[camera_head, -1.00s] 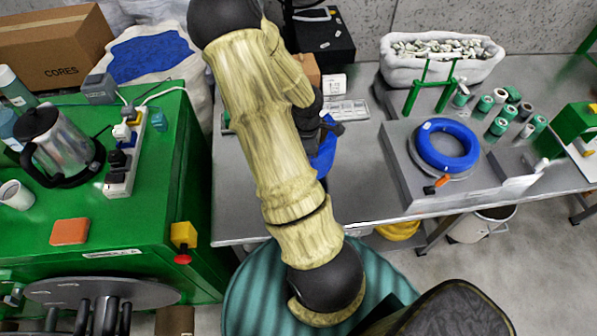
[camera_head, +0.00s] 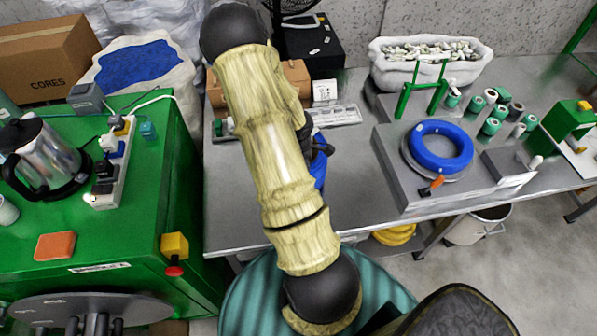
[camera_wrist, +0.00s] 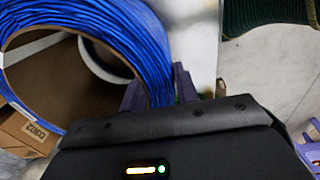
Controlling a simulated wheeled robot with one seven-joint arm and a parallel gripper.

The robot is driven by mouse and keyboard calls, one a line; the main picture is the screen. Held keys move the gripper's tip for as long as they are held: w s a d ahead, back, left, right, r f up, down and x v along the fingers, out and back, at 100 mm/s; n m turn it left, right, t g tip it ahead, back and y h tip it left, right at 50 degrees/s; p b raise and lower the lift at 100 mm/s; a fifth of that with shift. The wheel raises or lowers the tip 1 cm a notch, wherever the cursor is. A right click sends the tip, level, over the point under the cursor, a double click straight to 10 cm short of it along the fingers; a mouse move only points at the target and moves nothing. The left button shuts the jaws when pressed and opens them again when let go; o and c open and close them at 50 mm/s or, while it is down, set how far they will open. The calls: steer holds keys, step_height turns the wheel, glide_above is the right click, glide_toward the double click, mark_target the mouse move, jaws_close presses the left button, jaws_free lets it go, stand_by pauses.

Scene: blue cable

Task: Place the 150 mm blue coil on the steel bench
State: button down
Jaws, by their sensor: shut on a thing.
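My gripper (camera_wrist: 160,90) is shut on a blue coil (camera_wrist: 85,22), with its purple-grey fingers on either side of the strands at one part of the ring. The coil fills the upper left of the wrist view and is partly cut off by the frame. In the head view only a small blue part (camera_head: 318,172) shows beside my arm, over the steel bench (camera_head: 352,195); my arm hides the rest and the fingers. I cannot tell whether the coil touches the bench. Another blue coil (camera_head: 440,163) lies flat on a grey stand on the bench's right side.
Green-and-white spools (camera_head: 491,126), a white bin of pale pieces (camera_head: 400,80) and a green frame (camera_head: 408,98) stand on the bench. A tan box (camera_head: 292,73) and small tray (camera_head: 340,114) are behind my arm. The bench's front middle is bare. A green cabinet (camera_head: 185,205) stands left.

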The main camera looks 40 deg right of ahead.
step_height(320, 180, down, 3)
steer(key=shift+f+b, duration=0.15)
steer(key=shift+b, duration=0.45)
steer(key=c, duration=1.1)
jaws_free()
steer(key=shift+a, duration=0.1)
steer(key=shift+o, duration=0.2)
steer(key=shift+s, duration=0.1)
step_height(320, 180, up, 12)
steer(key=p, duration=0.4)
